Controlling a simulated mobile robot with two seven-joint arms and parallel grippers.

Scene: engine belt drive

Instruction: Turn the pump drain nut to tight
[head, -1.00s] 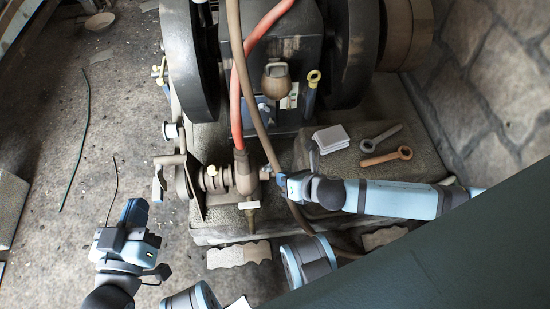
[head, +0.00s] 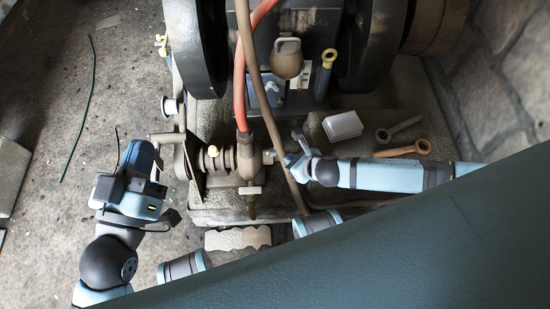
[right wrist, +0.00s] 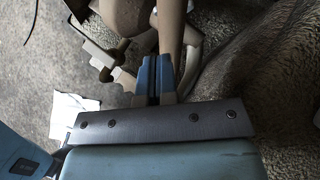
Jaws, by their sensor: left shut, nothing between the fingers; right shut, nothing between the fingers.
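The brass-brown pump (head: 247,160) is at the middle of the head view, with a red hose entering its top. A pale bar-shaped fitting (head: 250,190), which looks like the drain nut, sits on its lower end. I cannot read its angle or tightness. My right gripper (head: 283,155) is shut and empty, right of the pump and above the fitting's level. In the right wrist view its closed blue fingers (right wrist: 155,75) lie close to brown pipework; contact is unclear. My left gripper (head: 145,155) is shut and empty, left of the pump, clear of it.
A brown hose (head: 265,110) passes between the pump and my right gripper. A crank handle (head: 168,138) stands between the pump and my left gripper. A pale block (head: 343,125) and two wrenches (head: 402,149) lie on the base at right. Floor at left is mostly clear.

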